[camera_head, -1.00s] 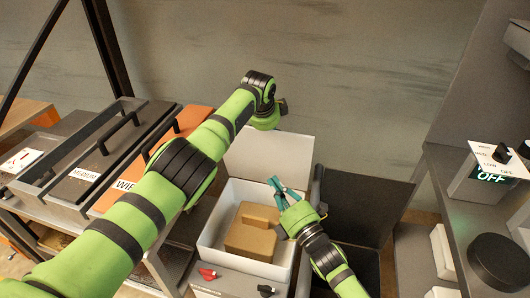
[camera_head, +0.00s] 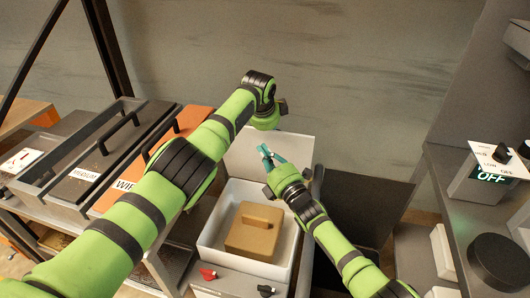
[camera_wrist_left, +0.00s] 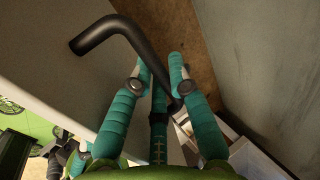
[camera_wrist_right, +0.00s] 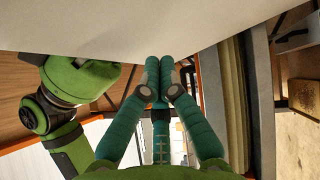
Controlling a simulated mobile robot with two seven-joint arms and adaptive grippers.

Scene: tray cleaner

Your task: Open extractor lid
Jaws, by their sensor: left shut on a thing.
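The pale lid (camera_head: 298,150) stands raised behind the white open box (camera_head: 208,230) in the head view. My left arm reaches over to the lid's top; its gripper is mostly hidden there. In the left wrist view my left gripper (camera_wrist_left: 162,72) is shut on the black bent handle (camera_wrist_left: 125,32) beside a pale panel. My right gripper (camera_head: 266,153) is in front of the lid, above the box. The right wrist view shows its teal fingertips (camera_wrist_right: 158,66) together and empty, just below a large pale panel (camera_wrist_right: 150,25). Contact with that panel is unclear.
A brown block with a grip (camera_head: 252,238) lies in the white box. A dark bin with a raised dark panel (camera_head: 372,200) stands to the right. Drawers with black handles (camera_head: 120,135) are at left. A shelf with an OFF switch box (camera_head: 490,178) is at right.

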